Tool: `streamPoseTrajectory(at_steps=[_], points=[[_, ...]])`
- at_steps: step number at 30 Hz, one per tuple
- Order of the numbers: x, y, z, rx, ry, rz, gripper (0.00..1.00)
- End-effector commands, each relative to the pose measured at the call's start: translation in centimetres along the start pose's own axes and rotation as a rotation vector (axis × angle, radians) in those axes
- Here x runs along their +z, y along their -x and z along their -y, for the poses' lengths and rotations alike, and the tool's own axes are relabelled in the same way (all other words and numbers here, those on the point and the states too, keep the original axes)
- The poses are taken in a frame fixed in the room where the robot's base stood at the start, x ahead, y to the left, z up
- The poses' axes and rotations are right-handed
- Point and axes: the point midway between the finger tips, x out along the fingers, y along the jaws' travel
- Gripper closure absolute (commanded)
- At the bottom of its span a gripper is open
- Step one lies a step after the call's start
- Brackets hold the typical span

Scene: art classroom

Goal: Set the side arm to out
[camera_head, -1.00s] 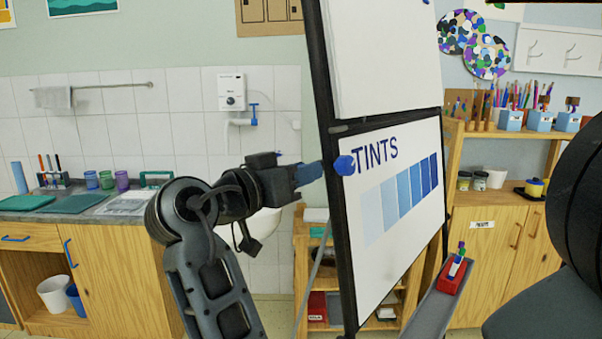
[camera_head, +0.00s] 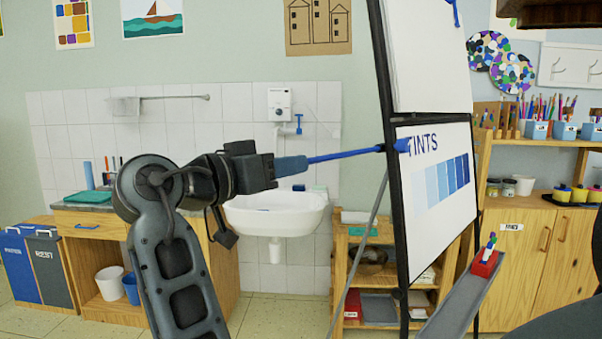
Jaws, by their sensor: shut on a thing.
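The easel (camera_head: 388,90) stands right of centre, with a white sheet above and a "TINTS" panel (camera_head: 440,215) below. A thicker blue grip (camera_head: 291,166) is at the rod's left end. My gripper (camera_head: 275,168) is shut on this grip, left of the easel. The fingertips are partly hidden by the dark gripper body.
A sink (camera_head: 275,212) is on the wall behind my gripper. A low shelf (camera_head: 362,275) stands behind the easel. A tray (camera_head: 460,300) with a red marker box (camera_head: 487,263) juts from the easel's front. Bins (camera_head: 45,268) are at the left.

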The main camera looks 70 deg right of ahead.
Motion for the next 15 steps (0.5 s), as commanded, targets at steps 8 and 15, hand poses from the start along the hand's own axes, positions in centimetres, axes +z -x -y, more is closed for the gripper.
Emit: streamPoseTrajectory(at_steps=[8, 15], points=[[0.1, 2.5, 0.0, -0.001, 0.002, 0.000, 1.00], [0.0, 3.0, 0.0, -0.002, 0.002, 0.000, 1.00]])
